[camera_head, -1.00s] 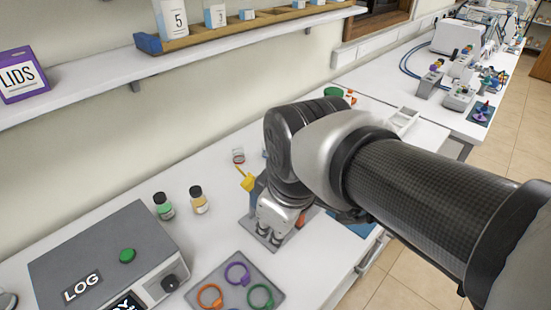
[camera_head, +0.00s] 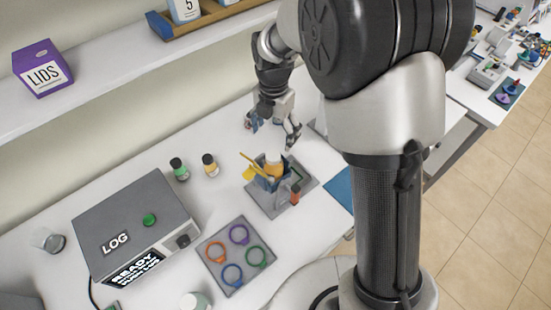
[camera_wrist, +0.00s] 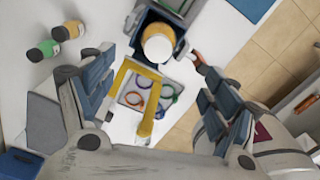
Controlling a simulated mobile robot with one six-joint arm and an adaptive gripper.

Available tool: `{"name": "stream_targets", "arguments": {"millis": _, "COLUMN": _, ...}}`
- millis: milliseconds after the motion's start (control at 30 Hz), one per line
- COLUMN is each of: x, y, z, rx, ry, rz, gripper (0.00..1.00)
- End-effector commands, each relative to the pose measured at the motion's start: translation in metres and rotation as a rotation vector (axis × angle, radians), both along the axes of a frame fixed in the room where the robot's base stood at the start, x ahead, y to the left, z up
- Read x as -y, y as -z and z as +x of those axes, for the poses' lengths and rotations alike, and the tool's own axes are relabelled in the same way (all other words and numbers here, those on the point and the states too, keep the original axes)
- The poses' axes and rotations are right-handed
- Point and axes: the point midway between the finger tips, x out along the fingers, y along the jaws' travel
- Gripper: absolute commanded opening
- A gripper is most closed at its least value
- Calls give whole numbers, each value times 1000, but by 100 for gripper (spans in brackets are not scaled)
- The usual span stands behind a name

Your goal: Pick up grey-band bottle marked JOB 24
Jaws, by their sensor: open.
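No bottle with a readable JOB 24 mark or a clear grey band shows. My gripper (camera_head: 272,130) is open and empty, pointing down above the back of the bench, behind the grey holder (camera_head: 262,202). An amber bottle with a pale cap (camera_head: 273,163) stands in that holder, beside a yellow lever (camera_head: 252,165). In the wrist view the pale cap (camera_wrist: 158,48) shows between and beyond my open fingers. A green-band bottle (camera_head: 179,169) and a yellow-band bottle (camera_head: 210,164) stand left of the holder. A white-capped bottle (camera_head: 194,301) is cut off at the bottom edge.
A grey tray (camera_head: 233,283) holds several coloured rings. A shelf (camera_head: 85,83) with a purple LIDS box (camera_head: 42,68) runs along the wall above the bench.

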Motion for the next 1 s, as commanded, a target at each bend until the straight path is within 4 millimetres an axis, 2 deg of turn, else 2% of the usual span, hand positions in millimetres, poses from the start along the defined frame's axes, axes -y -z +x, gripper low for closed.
{"name": "stream_targets", "arguments": {"millis": 100, "x": 0, "y": 29, "z": -2, "rx": -6, "ry": 2, "rz": -1, "gripper": 80}}
{"name": "stream_targets", "arguments": {"millis": 400, "x": 0, "y": 87, "z": -1, "rx": -3, "ry": 3, "rz": -1, "gripper": 80}}
{"name": "stream_targets", "arguments": {"millis": 667, "x": 0, "y": 105, "z": -1, "rx": -2, "ry": 3, "rz": -1, "gripper": 80}}
{"name": "stream_targets", "arguments": {"millis": 900, "x": -3, "y": 140, "z": -3, "rx": -2, "ry": 4, "rz": -1, "gripper": 80}}
{"name": "stream_targets", "arguments": {"millis": 1000, "x": -3, "y": 149, "z": -2, "rx": 0, "ry": 4, "rz": 0, "gripper": 80}}
